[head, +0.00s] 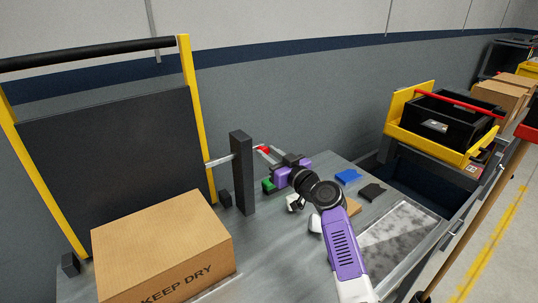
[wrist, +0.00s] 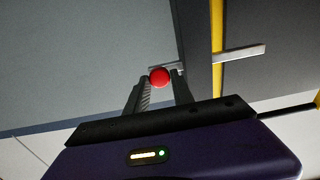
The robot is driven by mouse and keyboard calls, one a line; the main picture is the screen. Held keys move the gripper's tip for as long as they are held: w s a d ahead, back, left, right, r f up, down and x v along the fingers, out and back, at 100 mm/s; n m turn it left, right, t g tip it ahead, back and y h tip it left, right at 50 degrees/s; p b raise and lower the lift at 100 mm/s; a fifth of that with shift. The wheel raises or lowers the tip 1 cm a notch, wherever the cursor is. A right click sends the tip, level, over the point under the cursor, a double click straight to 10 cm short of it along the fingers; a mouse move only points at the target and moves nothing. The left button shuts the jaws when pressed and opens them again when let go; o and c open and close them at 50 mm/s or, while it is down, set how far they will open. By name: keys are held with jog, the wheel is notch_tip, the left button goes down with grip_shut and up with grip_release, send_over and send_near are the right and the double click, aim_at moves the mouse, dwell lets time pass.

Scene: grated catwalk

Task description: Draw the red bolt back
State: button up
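The red bolt's round knob (head: 262,149) shows just right of a dark upright post (head: 242,175) in the head view. The bolt's pale metal bar (head: 219,160) sticks out left of the post and reaches the yellow-edged gate frame. In the wrist view the red knob (wrist: 159,77) sits at the fingertips, between the two fingers. The bar (wrist: 238,54) runs past the post and across the yellow edge there. My gripper (wrist: 160,82) is open, with its fingers spread to either side of the knob. I cannot tell whether either finger touches it.
A cardboard box (head: 165,245) stands on the bench at front left, before the dark gate panel (head: 110,150). Blue (head: 348,176) and black (head: 372,191) pieces lie right of my arm. A yellow tray with a black crate (head: 450,120) stands at right.

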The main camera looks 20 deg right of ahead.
grip_shut()
jog(key=shift+w+d+f+b, duration=0.2)
jog(key=shift+d+b, duration=0.25)
jog(key=shift+b, duration=0.3)
jog(key=w+d+b, duration=0.1)
jog(key=d+b, duration=0.5)
jog(key=b, duration=0.1)
jog(key=shift+w+r, duration=0.25)
jog(key=shift+w, duration=0.15)
jog(key=shift+d, duration=0.15)
jog(key=o, duration=0.6)
grip_release()
jog(key=shift+o, duration=0.2)
jog(key=shift+s, duration=0.1)
